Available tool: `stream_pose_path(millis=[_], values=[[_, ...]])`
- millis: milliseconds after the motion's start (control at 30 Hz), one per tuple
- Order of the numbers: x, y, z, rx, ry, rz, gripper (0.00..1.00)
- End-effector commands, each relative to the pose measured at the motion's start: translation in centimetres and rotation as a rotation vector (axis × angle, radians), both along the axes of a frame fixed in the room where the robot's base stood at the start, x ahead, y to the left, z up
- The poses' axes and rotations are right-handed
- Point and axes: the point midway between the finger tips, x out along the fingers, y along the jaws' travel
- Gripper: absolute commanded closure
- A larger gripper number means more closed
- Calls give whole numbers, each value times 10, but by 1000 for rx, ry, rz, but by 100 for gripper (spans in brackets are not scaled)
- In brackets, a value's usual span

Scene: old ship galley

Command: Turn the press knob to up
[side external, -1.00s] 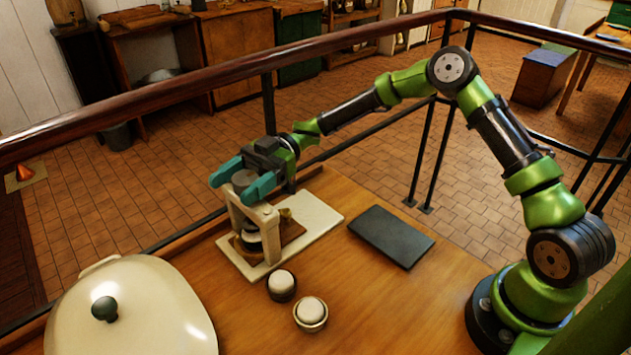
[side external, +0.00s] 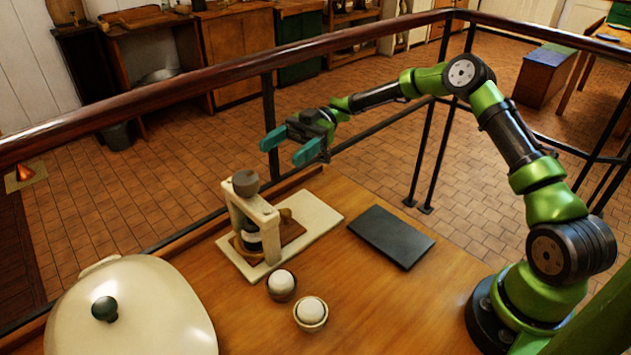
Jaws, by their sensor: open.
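The press (side external: 263,217) is a cream frame on a pale board (side external: 318,221), with a dark cylinder (side external: 251,237) under its crossbar. Its round grey knob (side external: 245,182) sits on top of the crossbar and is uncovered. I cannot tell from this view which position the knob is turned to. My gripper (side external: 288,150) has teal fingers spread apart. It is open and empty, up and to the right of the knob and apart from it.
Two small bowls with white round contents, a dark one (side external: 279,293) and a tan one (side external: 311,327), stand before the press. A dark flat slab (side external: 391,237) lies to the right. A large lidded cream pot (side external: 150,310) is at left. A rail (side external: 190,101) runs behind.

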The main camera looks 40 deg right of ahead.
Motion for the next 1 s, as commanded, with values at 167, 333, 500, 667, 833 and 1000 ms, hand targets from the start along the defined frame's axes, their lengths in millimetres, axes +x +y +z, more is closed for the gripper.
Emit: stream_pose_path(millis=[167, 333, 500, 667, 833, 1000], values=[[6, -26, 0, 2, -1, -3, 24], [8, -35, 0, 1, -1, 0, 24], [7, -35, 0, 1, 0, 1, 24], [7, -35, 0, 2, -8, 0, 24], [36, -29, 8, 64, -49, -154, 24], [96, -27, 22, 121, -1, -541, 24]])
